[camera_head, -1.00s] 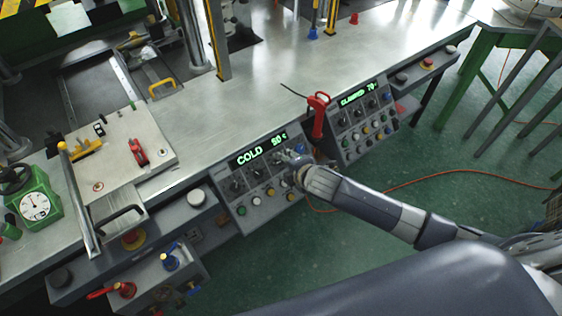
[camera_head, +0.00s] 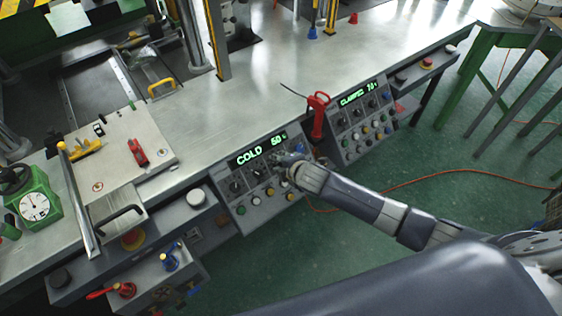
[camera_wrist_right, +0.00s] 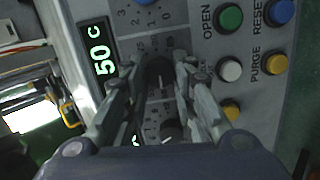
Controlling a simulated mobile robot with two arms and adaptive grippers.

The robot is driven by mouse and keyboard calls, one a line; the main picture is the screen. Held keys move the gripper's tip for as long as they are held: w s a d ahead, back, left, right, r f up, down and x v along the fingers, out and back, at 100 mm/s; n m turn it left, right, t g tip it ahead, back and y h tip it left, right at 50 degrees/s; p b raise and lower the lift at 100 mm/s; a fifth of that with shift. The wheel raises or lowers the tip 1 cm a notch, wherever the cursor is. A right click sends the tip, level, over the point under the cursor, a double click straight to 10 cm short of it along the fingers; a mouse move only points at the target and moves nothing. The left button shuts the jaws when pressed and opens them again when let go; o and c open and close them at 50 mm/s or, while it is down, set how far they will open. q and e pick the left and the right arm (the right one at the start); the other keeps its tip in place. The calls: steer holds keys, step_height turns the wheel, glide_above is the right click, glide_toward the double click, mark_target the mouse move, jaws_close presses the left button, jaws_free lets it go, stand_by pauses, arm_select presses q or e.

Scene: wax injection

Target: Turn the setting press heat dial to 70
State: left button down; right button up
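A sloped grey control panel (camera_head: 230,193) on the table's front edge has a green display (camera_head: 257,149) reading COLD and 50 c. In the right wrist view the display (camera_wrist_right: 101,60) reads 50 C. My right gripper (camera_head: 284,160) is at this panel, its fingers pointing at the dials. In the right wrist view, its two fingers (camera_wrist_right: 164,72) stand apart on either side of a black dial (camera_wrist_right: 159,73); firm contact cannot be told. Another dial (camera_wrist_right: 171,130) shows lower between the fingers. My left gripper is not in view.
A second panel (camera_head: 345,148) to the right has a display reading CLAMPED and 70. A red-handled tool (camera_head: 318,112) stands between the panels. Green, white, blue and yellow buttons (camera_wrist_right: 275,63) lie close to the right finger.

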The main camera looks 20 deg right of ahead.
stand_by(0.3)
steer(key=shift+r+m+p, duration=0.2)
steer(key=shift+m+p, duration=0.65)
steer(key=shift+m, duration=0.15)
steer(key=m+p, duration=0.1)
steer(key=m, duration=0.1)
steer(key=shift+m+g, duration=0.3)
steer(key=m+p, duration=0.1)
steer(key=m, duration=0.1)
steer(key=shift+w+m+p, duration=0.1)
steer(key=shift+m+p, duration=0.2)
steer(key=shift+p, duration=0.1)
steer(key=m+p, duration=0.1)
steer(key=m, duration=0.2)
steer(key=shift+d+g, duration=0.1)
steer(key=shift+g, duration=0.3)
steer(key=m+p, duration=0.1)
steer(key=m, duration=0.2)
steer(key=shift+w+y, duration=0.1)
steer(key=shift+y, duration=0.3)
steer(key=m+p, duration=0.1)
steer(key=m, duration=0.2)
steer(key=shift+d+m+g, duration=0.15)
steer(key=shift+m+g, duration=0.15)
steer(key=m+y, duration=0.1)
steer(key=m, duration=0.4)
steer(key=shift+d+f, duration=0.1)
steer(key=shift+m, duration=0.4)
